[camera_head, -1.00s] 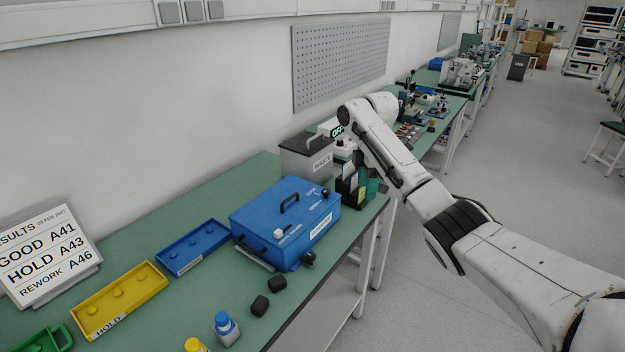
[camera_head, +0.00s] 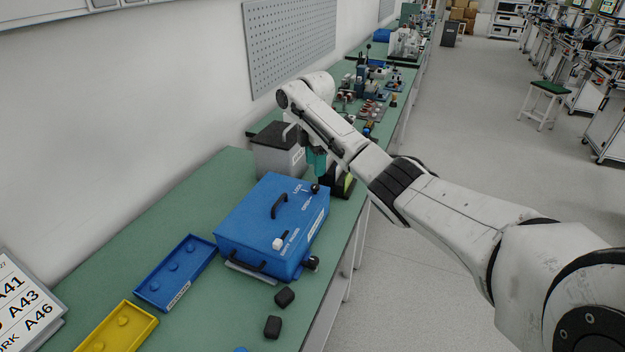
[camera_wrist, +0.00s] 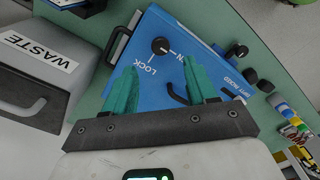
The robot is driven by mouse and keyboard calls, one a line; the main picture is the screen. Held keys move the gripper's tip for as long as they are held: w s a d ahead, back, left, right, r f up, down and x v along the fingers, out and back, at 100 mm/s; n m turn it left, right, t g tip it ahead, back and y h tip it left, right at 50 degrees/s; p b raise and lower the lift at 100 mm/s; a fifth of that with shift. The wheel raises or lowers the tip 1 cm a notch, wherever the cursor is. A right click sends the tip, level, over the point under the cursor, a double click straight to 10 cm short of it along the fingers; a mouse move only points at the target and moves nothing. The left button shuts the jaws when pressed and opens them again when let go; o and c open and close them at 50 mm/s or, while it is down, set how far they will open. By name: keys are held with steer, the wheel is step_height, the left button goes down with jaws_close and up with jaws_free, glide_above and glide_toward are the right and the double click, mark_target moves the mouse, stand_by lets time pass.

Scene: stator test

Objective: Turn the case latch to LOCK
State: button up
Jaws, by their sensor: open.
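The blue case (camera_head: 270,230) sits closed on the green bench, with a black carrying handle on its lid. The black latch knob (camera_head: 315,188) is at the lid's far right corner, near the LOCK and OPEN labels. The wrist view shows the latch knob (camera_wrist: 160,45) beside the LOCK label (camera_wrist: 139,77); I cannot tell surely which label its pointer faces. My gripper (camera_wrist: 160,66) is open and empty, its teal fingers pointing toward the lid with the knob ahead between the tips, apparently untouched. In the head view my gripper (camera_head: 317,163) is just beyond the knob, partly hidden by my arm.
A grey WASTE bin (camera_head: 278,150) with a dark lid stands close behind the case. A blue tray (camera_head: 177,272) and a yellow tray (camera_head: 120,330) lie to the left. Two black blocks (camera_head: 279,311) lie in front, near the bench edge.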

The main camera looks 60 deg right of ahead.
mark_target(315, 186)
step_height(315, 186, down, 7)
steer(key=shift+f+p, duration=0.15)
steer(key=shift+p, duration=0.2)
steer(key=c, duration=1.1)
